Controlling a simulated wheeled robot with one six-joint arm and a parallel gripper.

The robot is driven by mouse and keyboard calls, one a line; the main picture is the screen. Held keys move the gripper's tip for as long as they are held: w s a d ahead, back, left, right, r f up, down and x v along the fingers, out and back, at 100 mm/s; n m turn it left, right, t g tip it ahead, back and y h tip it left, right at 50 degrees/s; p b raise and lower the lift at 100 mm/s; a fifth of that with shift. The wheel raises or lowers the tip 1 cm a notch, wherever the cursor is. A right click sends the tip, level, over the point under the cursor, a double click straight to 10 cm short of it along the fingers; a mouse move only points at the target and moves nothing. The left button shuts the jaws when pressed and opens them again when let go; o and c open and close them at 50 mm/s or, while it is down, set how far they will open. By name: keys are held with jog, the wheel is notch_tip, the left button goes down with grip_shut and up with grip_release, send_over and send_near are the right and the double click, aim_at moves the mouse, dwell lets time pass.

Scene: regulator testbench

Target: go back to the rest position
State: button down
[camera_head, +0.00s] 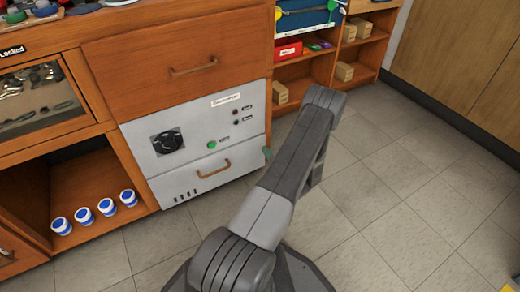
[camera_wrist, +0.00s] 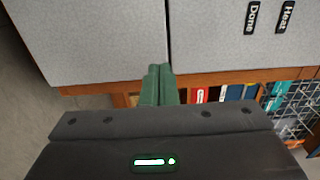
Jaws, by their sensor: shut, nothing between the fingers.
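My gripper (camera_wrist: 158,72) shows in the wrist view with its two green fingers together and nothing between them. The fingertips point toward the seam between two grey panels (camera_wrist: 85,45). I cannot tell whether they touch. The panel at the right carries black labels "Done" and "Heat" (camera_wrist: 286,17). In the head view my arm reaches up from the bottom middle in front of the cabinet, and its end is mostly hidden; a small green bit shows by the cabinet's right edge.
A wooden cabinet (camera_head: 150,45) with a grey front panel (camera_head: 229,123), a black dial (camera_head: 167,142) and a green button (camera_head: 211,145) stands at the left. Several blue-and-white jars (camera_head: 107,207) sit in its lower shelf. A shelf with boxes (camera_head: 344,72) stands behind.

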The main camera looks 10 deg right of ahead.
jog(key=p+v, duration=0.2)
jog(key=v, duration=0.6)
jog(key=shift+s+d, duration=0.2)
jog(key=shift+d, duration=0.1)
jog(key=shift+f, duration=0.1)
